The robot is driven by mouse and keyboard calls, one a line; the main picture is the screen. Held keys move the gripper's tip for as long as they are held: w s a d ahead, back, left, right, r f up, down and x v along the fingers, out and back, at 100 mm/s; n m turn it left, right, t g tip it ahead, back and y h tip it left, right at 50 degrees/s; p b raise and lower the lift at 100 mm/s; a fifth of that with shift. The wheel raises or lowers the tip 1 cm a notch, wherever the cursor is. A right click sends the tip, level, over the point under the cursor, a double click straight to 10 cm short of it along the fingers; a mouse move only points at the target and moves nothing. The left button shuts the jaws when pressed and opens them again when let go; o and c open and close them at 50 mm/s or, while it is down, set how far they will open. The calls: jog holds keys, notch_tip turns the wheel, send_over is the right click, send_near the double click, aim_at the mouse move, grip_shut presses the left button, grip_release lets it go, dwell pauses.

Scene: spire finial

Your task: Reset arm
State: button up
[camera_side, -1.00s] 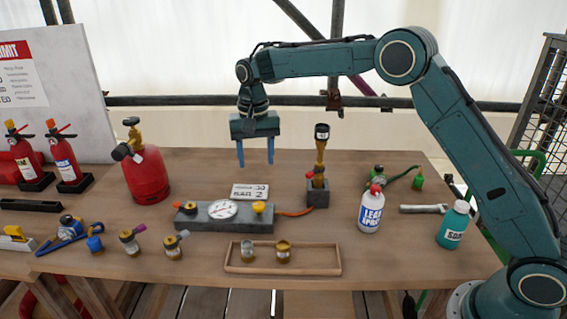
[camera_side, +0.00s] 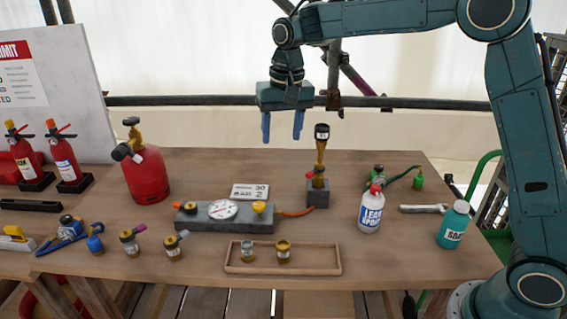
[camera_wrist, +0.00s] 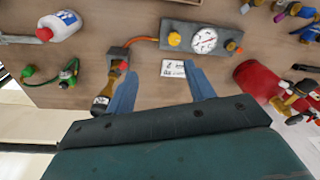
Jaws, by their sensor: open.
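My gripper (camera_side: 283,126) hangs in the air above the back of the table, with its two blue fingers apart and nothing between them. In the wrist view my gripper (camera_wrist: 163,88) shows its fingers spread on either side of a small white sign (camera_wrist: 174,68). The sign (camera_side: 250,191) stands behind a grey gauge block (camera_side: 225,221) with a round dial. A brass torch-like piece (camera_side: 320,155) stands upright in a dark block to the right of and below my gripper. My gripper touches none of these.
A red gas cylinder (camera_side: 147,178) stands left. A leak spray bottle (camera_side: 370,212) and a teal bottle (camera_side: 452,230) stand right. A dark rail (camera_side: 420,104) runs behind the table.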

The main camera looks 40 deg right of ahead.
jog(key=s+d+r+n+t, duration=0.1)
jog(key=s+d+r, duration=0.1)
jog(key=s+r, duration=0.5)
jog(key=s+d+f+n+t, duration=0.1)
jog(key=s+f+n, duration=0.1)
jog(key=s, duration=1)
jog(key=s+d+f+n+t, duration=0.1)
jog(key=s+d+f+t, duration=0.1)
jog(key=s, duration=1.1)
jog(key=shift+s+f+n, duration=0.15)
jog(key=shift+f+n, duration=0.25)
